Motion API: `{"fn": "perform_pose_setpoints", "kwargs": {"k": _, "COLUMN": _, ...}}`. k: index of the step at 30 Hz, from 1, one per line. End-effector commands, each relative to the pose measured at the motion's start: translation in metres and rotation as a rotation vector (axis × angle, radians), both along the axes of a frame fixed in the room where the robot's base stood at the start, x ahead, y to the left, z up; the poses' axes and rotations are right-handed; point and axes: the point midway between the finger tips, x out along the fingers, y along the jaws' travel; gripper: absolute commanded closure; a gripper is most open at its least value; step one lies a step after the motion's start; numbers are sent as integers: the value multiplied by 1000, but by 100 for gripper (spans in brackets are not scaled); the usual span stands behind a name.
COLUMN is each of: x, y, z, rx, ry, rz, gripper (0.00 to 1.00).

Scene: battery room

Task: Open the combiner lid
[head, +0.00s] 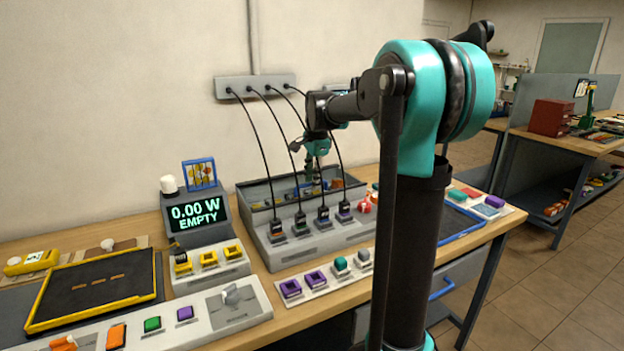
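A grey box (325,239), which looks like the combiner, stands on the workbench at the middle. Several black cables with plugs (300,219) end on its sloping front part. Behind the plugs is a dark-walled compartment (256,193) with small coloured parts showing in it. I cannot tell which piece is the lid or how it sits. My gripper (314,183) points down over this compartment, partly behind the cables. Its fingers are small and dark here, and I cannot tell whether they are open or touch anything.
A display (195,213) reading "0.00 W EMPTY" stands left of the box. The cables (259,140) hang from a wall strip (255,86) in front of my gripper. A yellow-rimmed tray (152,297) and a switch panel (262,301) lie front left. A blue-rimmed tray (484,233) lies right.

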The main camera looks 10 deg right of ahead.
Motion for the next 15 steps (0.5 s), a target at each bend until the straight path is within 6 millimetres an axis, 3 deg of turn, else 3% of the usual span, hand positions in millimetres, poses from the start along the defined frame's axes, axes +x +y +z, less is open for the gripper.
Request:
{"fn": "perform_pose_setpoints", "kwargs": {"k": 5, "x": 0, "y": 0, "z": 0, "rx": 0, "ry": 0, "rz": 0, "gripper": 68}}
{"fn": "perform_pose_setpoints", "kwargs": {"k": 13, "x": 0, "y": 0, "z": 0, "rx": 0, "ry": 0, "rz": 0, "gripper": 100}}
{"fn": "perform_pose_setpoints", "kwargs": {"k": 15, "x": 0, "y": 0, "z": 0, "rx": 0, "ry": 0, "rz": 0, "gripper": 100}}
